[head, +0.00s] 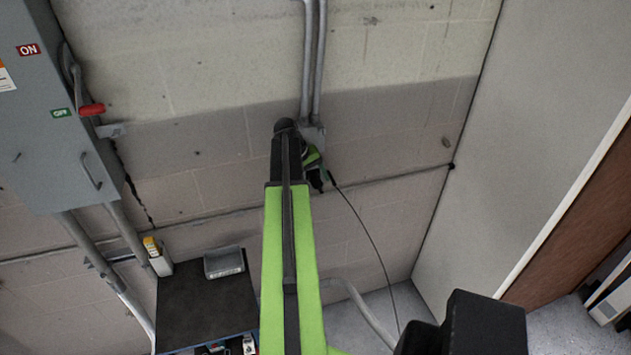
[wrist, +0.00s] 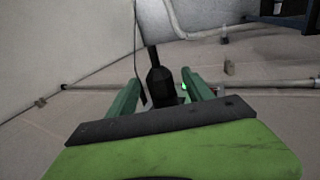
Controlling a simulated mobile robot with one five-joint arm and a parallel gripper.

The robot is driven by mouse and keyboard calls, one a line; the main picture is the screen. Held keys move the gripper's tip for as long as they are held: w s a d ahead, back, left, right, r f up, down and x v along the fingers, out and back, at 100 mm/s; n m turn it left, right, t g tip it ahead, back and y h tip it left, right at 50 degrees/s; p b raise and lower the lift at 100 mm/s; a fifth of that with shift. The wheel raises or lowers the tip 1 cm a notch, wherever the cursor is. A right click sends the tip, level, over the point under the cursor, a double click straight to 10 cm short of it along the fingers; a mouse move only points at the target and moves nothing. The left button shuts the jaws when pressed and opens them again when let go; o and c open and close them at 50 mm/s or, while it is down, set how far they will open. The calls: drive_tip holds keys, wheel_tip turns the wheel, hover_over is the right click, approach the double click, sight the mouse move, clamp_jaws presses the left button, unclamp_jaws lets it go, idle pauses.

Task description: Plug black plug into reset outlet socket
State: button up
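The black plug (wrist: 160,84) stands between the two green fingers of my gripper (wrist: 162,90) in the wrist view, with its cord rising from its narrow end. A gap shows on each side of the plug, so the fingers look open around it. In the head view my gripper (head: 313,156) is at the wall, just below a grey outlet box (head: 314,134), partly hidden by my arm. A small green light (wrist: 184,86) shows beside the plug. The socket face is hidden, so I cannot tell whether the plug is in it.
Two conduits (head: 313,60) run up from the outlet box. A black cable (head: 368,232) hangs to the floor. A grey switch cabinet (head: 55,110) is on the left. A dark-topped cart (head: 200,300) stands below it. A pale panel (head: 520,130) is on the right.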

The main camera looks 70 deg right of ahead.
drive_tip(key=shift+s+a, duration=0.8)
drive_tip(key=shift+a, duration=0.2)
drive_tip(key=shift+s+a, duration=0.8)
drive_tip(key=shift+a, duration=0.2)
drive_tip(key=p, duration=0.7)
approach(321, 192)
drive_tip(key=shift+s+d+f, duration=0.15)
drive_tip(key=shift+s+f, duration=0.1)
drive_tip(key=shift+f, duration=0.25)
